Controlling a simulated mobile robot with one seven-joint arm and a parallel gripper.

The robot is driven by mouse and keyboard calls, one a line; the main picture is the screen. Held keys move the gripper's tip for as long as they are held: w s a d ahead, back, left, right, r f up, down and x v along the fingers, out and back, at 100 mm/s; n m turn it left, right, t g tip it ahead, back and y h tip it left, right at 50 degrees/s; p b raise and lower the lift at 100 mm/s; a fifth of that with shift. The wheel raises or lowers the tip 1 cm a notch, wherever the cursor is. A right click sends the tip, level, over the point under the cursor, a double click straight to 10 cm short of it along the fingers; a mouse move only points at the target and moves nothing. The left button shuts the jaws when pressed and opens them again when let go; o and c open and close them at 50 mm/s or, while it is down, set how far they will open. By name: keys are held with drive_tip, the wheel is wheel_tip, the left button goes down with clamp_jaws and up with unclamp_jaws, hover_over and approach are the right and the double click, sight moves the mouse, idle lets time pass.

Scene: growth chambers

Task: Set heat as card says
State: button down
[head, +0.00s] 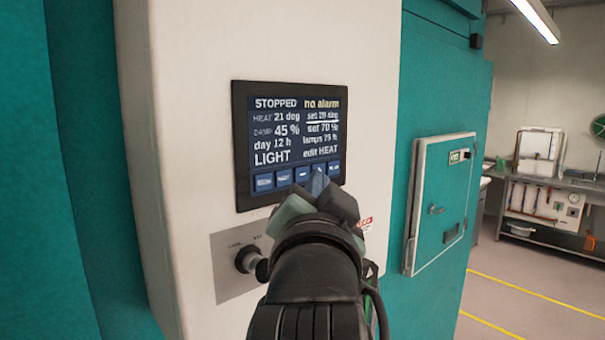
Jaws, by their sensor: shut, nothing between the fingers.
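The control screen (290,128) is set in a pale panel. It reads STOPPED, no alarm, HEAT 21 deg, 45 %, day 12 h, LIGHT and edit HEAT. The underlined heat set value looks like 20 deg, but its digits are blurred. A row of blue buttons (264,182) runs along the screen's bottom. My gripper (318,184) is shut and empty, its tips in front of the right-hand buttons. I cannot tell whether they touch. It partly covers that end of the row. No card with a heat value is readable in view.
Below the screen is a key switch or knob (247,259) on a grey plate, partly behind my arm. A closed teal door (440,205) with a handle is to the right. Further right stand a steel bench (540,183) with equipment and open floor with yellow lines (540,293).

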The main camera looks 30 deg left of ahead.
drive_tip(key=shift+a, duration=0.15)
idle(0.3)
drive_tip(key=shift+w+a, duration=0.15)
drive_tip(key=shift+a, duration=0.15)
drive_tip(key=shift+w+a, duration=0.1)
drive_tip(key=shift+a, duration=0.15)
idle(0.6)
drive_tip(key=shift+s+d, duration=0.25)
drive_tip(key=shift+d, duration=0.45)
drive_tip(key=d, duration=0.1)
drive_tip(key=s+d, duration=0.1)
drive_tip(key=d, duration=0.2)
drive_tip(key=shift+s+d+p, duration=0.35)
drive_tip(key=shift+s, duration=0.05)
idle(0.6)
